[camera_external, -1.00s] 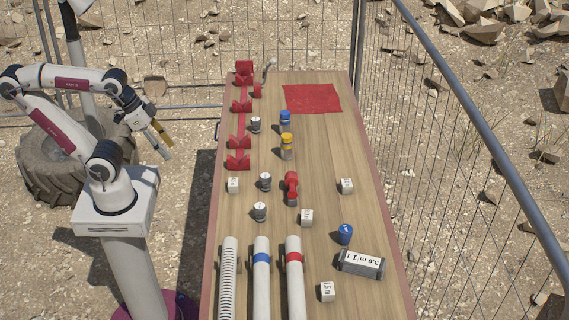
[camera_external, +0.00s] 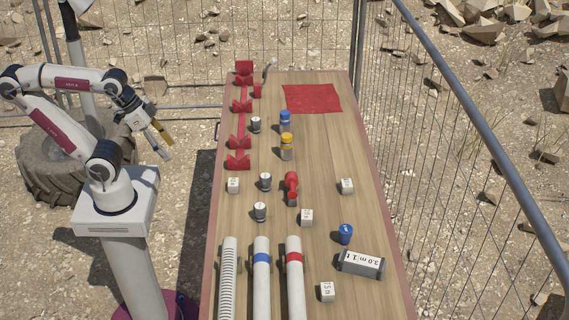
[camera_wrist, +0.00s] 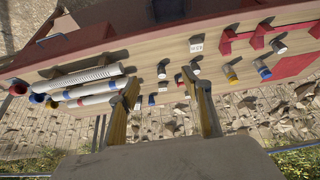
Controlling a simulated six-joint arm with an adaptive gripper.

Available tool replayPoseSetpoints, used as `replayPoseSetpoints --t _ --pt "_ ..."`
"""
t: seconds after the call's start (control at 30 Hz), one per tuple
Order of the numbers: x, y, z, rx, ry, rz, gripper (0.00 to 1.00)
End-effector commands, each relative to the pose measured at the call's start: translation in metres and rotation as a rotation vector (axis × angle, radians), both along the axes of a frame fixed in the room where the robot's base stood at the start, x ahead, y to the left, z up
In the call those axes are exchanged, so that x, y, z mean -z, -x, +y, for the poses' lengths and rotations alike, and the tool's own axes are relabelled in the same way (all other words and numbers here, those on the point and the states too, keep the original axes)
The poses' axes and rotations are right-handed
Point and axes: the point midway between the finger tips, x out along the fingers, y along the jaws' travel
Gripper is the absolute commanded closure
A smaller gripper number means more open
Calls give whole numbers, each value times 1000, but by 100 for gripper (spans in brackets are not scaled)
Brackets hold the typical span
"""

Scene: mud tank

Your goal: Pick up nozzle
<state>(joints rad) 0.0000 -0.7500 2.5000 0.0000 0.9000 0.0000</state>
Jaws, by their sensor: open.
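No part is clearly marked as the nozzle. A red piece with a dark grey end (camera_external: 291,186), perhaps the nozzle, lies near the middle of the wooden table (camera_external: 330,150). My gripper (camera_external: 166,144) is open and empty. It hangs in the air to the left of the table, well apart from everything on it. In the wrist view my two fingers (camera_wrist: 165,84) are spread wide with nothing between them. The table with its small parts shows tilted beyond them, and the fingers hide a little of it.
Three hoses, ribbed (camera_external: 229,280), blue-banded (camera_external: 262,280) and red-banded (camera_external: 295,280), lie at the table's near end. Red holders (camera_external: 239,142) line the left side. Several caps, white cubes, a grey block (camera_external: 360,264) and a red mat (camera_external: 312,98) share the table. A wire fence (camera_external: 440,160) stands behind and right.

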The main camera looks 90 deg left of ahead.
Motion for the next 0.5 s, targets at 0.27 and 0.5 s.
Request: replayPoseSetpoints --t 0.27,0.5 --pt "0 0 0 0 0 0 49" --pt "1 -10 -4 0 15 -8 49"
